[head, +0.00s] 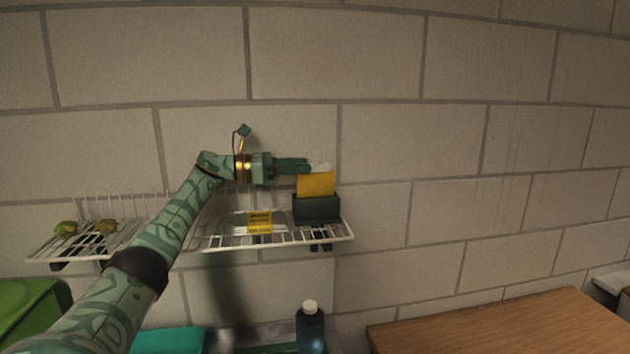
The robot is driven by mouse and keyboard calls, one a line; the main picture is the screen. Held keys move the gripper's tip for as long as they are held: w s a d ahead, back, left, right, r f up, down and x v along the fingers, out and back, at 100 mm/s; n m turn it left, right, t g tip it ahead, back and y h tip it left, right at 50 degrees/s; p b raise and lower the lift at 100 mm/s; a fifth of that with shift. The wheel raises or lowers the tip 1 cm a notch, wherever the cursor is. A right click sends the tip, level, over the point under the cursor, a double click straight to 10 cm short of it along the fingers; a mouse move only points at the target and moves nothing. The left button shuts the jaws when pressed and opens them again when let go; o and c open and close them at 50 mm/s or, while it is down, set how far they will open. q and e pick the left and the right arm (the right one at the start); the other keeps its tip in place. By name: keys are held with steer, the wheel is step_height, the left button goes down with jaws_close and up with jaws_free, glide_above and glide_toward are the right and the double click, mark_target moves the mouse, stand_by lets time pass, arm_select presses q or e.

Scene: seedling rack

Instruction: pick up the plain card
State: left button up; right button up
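A plain yellow card (316,184) stands upright in a dark holder (317,208) at the right end of the white wire rack. Its lower part is hidden in the holder. A second yellow card with dark print (260,222) is at the front of the rack, left of the holder. My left gripper (309,166) points right, with its fingertips at the plain card's upper left edge. I cannot tell whether they touch it or how far apart they are. My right gripper is not in view.
The wire rack (215,243) is on a block wall, with small green plants (66,228) at its left. Below are a dark bottle with a white cap (310,328), a teal box (168,341) and a wooden tabletop (510,325). The space right of the rack is clear.

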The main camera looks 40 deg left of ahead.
mark_target(315, 165)
arm_select(q)
steer(key=p+x, duration=0.1)
steer(key=x, duration=0.3)
steer(key=shift+d+r, duration=0.15)
steer(key=shift+d, duration=0.1)
steer(key=shift+w+d, duration=0.15)
steer(key=c, duration=0.4)
jaws_close()
